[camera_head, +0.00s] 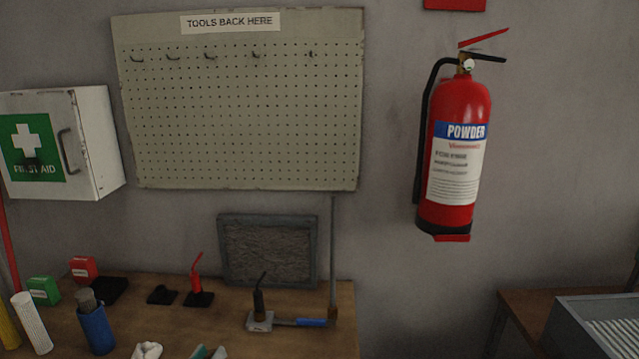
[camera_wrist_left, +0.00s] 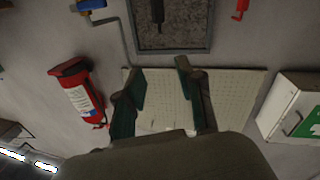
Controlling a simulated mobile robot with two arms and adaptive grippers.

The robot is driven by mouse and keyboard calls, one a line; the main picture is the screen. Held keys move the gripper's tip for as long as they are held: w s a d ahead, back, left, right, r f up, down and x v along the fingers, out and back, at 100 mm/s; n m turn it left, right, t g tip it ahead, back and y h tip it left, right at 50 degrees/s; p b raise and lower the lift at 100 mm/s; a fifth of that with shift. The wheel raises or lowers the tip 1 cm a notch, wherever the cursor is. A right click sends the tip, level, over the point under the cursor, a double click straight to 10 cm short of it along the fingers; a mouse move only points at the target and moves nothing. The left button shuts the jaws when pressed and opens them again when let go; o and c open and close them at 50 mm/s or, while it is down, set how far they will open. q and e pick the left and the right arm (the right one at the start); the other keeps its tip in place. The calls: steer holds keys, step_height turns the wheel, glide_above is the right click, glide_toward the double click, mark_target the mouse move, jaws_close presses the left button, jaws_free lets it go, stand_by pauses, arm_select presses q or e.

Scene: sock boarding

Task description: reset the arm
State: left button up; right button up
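My left gripper (camera_wrist_left: 160,82) shows in the left wrist view. Its two dark green fingers stand well apart with nothing between them, so it is open and empty. The pale pegboard (camera_wrist_left: 232,90) shows upside down behind the fingers. I cannot make out the left gripper clearly in the head view. My right gripper is in neither view.
A wooden bench (camera_head: 180,315) at lower left holds a blue cup (camera_head: 97,329), small stands and tools. A first aid cabinet (camera_head: 88,140), pegboard (camera_head: 240,120) and red extinguisher (camera_head: 458,150) hang on the wall. A grey tray (camera_head: 570,327) is at lower right.

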arm_select(q)
steer(key=s+d+f+m+g, duration=0.1)
steer(key=s+d+f+g, duration=0.3)
steer(key=s, duration=0.4)
steer(key=s+d+f+m+g, duration=0.1)
steer(key=s+f+g, duration=0.3)
steer(key=s+f, duration=0.25)
steer(key=s+a+f+g+y, duration=0.1)
steer(key=s+a+g+y, duration=0.15)
steer(key=s, duration=0.55)
steer(key=s+a+g+y, duration=0.1)
steer(key=s+g+y, duration=0.15)
steer(key=s, duration=0.65)
step_height(320, 180, down, 27)
steer(key=s+g, duration=0.2)
steer(key=s+a+f+g, duration=0.1)
steer(key=s+a+f, duration=0.2)
steer(key=s+f, duration=1.2)
steer(key=shift+s+f+h, duration=0.3)
steer(key=shift+s+f, duration=0.05)
steer(key=shift+s, duration=0.25)
steer(key=shift+d, duration=0.1)
